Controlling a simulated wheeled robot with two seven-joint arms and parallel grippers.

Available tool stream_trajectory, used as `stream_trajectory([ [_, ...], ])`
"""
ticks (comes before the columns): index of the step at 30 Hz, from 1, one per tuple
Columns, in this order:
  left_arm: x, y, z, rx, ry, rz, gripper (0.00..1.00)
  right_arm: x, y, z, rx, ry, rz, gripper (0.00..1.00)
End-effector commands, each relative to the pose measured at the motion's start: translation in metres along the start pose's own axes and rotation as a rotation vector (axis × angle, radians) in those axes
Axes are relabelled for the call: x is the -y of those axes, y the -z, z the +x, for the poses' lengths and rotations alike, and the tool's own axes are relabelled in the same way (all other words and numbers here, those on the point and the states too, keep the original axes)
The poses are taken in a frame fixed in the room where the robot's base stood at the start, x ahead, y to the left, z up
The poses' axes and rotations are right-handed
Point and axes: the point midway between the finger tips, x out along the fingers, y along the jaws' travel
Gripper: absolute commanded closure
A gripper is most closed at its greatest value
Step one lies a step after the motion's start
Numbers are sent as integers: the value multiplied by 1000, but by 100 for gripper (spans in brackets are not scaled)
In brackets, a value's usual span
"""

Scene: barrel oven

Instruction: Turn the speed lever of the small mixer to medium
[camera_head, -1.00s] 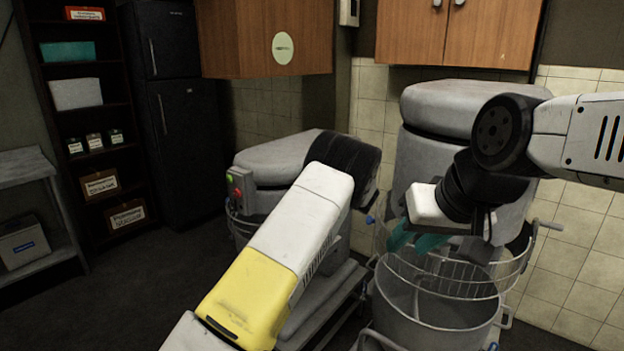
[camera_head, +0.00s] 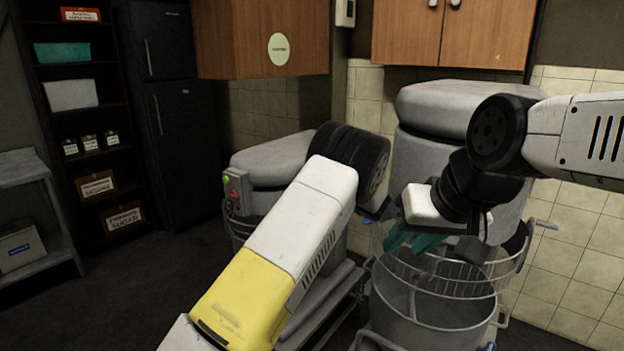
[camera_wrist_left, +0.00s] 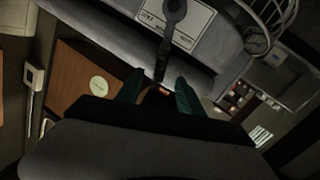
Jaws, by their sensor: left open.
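The small mixer's grey body (camera_head: 270,161) stands behind my left arm in the head view, with a control box (camera_head: 236,190) with red and green buttons on its left side. In the left wrist view a black lever (camera_wrist_left: 163,55) runs down from a round pivot on a white labelled plate (camera_wrist_left: 185,22). My left gripper (camera_wrist_left: 158,92) is open, its teal fingers apart on either side of the lever's free end. Contact cannot be told. In the head view my left arm hides this gripper. My right gripper (camera_head: 411,241) has its teal fingers apart and looks empty.
A larger mixer (camera_head: 455,105) with a wire guard (camera_head: 455,281) and bowl (camera_head: 425,310) stands at right, behind my right gripper. Wooden cabinets (camera_head: 262,38) hang above. A black fridge (camera_head: 180,125) and shelf (camera_head: 90,120) stand at left. Dark floor between is clear.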

Motion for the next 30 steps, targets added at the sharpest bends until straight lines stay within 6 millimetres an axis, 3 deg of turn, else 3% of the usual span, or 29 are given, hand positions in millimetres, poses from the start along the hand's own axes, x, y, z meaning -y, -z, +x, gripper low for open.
stream_trajectory([
  [6, 0, 0, -24, 0, 0, 0, 55, 0, 0, 0, 0, 0, 0, 64],
  [14, 0, 0, -26, -1, 1, 0, 55, 0, 0, 0, 0, 0, 0, 64],
  [15, 0, 0, -26, -1, 1, 0, 57, 0, 0, 0, 0, 0, 0, 64],
  [19, -1, 7, -22, 16, -13, -10, 83, 0, 0, 0, 0, 0, 0, 64],
  [22, -4, 26, -12, 71, -55, -37, 100, 0, 0, 0, 0, 0, 0, 64],
  [26, -8, 67, 0, 194, -165, -87, 100, 0, 0, 0, 0, 0, 0, 64],
  [30, -4, 113, -6, 344, -312, -122, 100, 0, 0, 0, 0, 0, 0, 64],
])
